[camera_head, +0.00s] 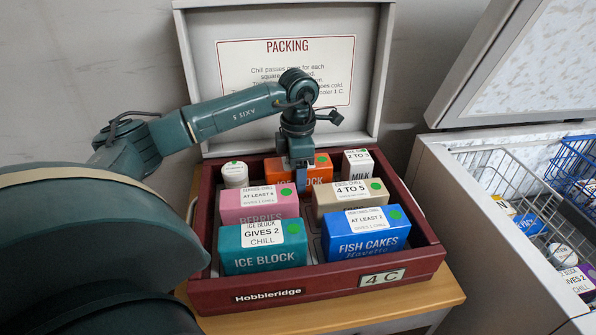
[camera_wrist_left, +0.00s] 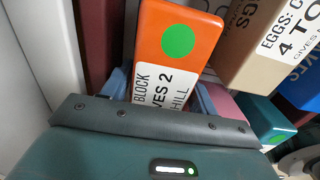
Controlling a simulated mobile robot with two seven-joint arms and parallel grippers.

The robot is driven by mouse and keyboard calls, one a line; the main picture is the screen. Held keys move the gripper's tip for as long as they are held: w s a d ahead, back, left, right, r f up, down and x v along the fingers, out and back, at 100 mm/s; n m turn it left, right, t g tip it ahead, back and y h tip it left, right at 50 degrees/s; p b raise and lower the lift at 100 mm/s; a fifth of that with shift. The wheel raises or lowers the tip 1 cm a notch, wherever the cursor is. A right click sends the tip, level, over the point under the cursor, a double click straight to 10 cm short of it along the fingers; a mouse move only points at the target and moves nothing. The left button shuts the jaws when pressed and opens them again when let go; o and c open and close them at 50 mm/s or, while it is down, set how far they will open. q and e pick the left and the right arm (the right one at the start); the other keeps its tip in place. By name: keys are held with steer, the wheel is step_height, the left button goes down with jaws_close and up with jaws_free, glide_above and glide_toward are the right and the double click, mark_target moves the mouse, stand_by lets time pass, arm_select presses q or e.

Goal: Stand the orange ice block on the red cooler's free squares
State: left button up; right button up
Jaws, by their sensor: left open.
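The orange ice block (camera_head: 318,166) stands at the back middle of the red cooler (camera_head: 425,258), between a white tub and a milk carton. My left gripper (camera_head: 301,184) is down at the block, covering part of it in the head view. In the left wrist view the orange ice block (camera_wrist_left: 176,45), with its green dot and white label, is between the open blue fingers (camera_wrist_left: 160,92). I cannot tell whether the fingers touch it. A narrow strip of cooler floor shows between the front items. My right gripper is not in view.
Around it in the cooler are the white tub (camera_head: 235,175), milk carton (camera_head: 358,165), pink berries box (camera_head: 258,206), beige eggs box (camera_head: 350,196), teal ice block (camera_head: 262,250) and blue fish cakes box (camera_head: 366,235). The raised lid (camera_head: 285,70) stands behind; a chest freezer (camera_head: 480,240) with baskets is at right.

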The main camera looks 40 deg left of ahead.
arm_select(q)
step_height(320, 180, up, 11)
steer(key=shift+r+p, duration=0.1)
steer(key=shift+p, duration=0.8)
steer(key=shift+r, duration=0.4)
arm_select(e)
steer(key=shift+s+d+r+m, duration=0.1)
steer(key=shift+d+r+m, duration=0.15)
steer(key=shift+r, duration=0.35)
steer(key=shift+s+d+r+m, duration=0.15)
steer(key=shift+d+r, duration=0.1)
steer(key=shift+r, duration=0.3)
